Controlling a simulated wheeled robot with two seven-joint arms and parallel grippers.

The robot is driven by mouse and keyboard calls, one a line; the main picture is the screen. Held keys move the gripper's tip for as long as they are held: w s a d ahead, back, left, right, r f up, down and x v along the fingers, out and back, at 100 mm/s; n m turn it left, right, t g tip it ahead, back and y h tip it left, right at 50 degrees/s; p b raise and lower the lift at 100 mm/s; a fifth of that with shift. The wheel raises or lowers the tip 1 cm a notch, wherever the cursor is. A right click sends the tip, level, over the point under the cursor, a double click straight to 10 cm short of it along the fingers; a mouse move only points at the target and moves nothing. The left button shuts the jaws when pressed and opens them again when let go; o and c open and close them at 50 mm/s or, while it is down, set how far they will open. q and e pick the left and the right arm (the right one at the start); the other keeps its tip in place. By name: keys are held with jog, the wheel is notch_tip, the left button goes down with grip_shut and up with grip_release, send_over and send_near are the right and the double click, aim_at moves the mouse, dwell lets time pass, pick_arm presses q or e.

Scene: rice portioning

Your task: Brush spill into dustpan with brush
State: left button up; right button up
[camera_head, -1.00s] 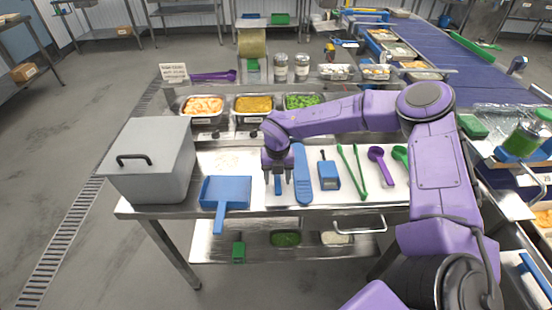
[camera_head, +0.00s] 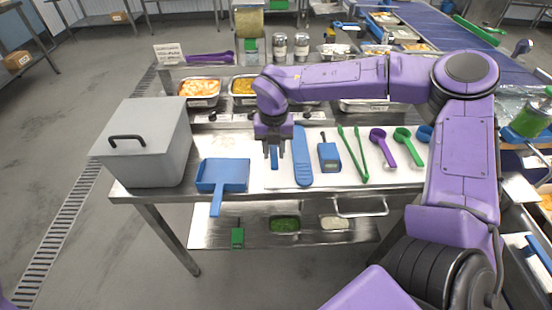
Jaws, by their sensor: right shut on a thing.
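The blue dustpan (camera_head: 222,175) lies on the steel table, right of the grey lidded box, with its handle pointing over the front edge. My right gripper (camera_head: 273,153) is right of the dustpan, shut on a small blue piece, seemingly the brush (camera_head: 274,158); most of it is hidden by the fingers. The gripper points down above the left part of the white board. Pale specks of the spill (camera_head: 232,143) show faintly on the table behind the dustpan; their extent is hard to tell. My left gripper is not in view.
A grey lidded box (camera_head: 147,145) stands at the table's left end. A blue paddle-like tool (camera_head: 302,158), a blue device (camera_head: 329,155), green tongs (camera_head: 354,153) and scoops (camera_head: 382,146) lie right of the gripper on the white board (camera_head: 283,178). Food pans (camera_head: 200,103) stand behind.

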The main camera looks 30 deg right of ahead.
jog(key=s+a+r+p, duration=0.2)
jog(key=s+a+r, duration=0.5)
jog(key=r, duration=0.4)
jog(key=shift+s+r, duration=0.2)
jog(key=shift+r, duration=0.1)
jog(key=shift+a, duration=0.1)
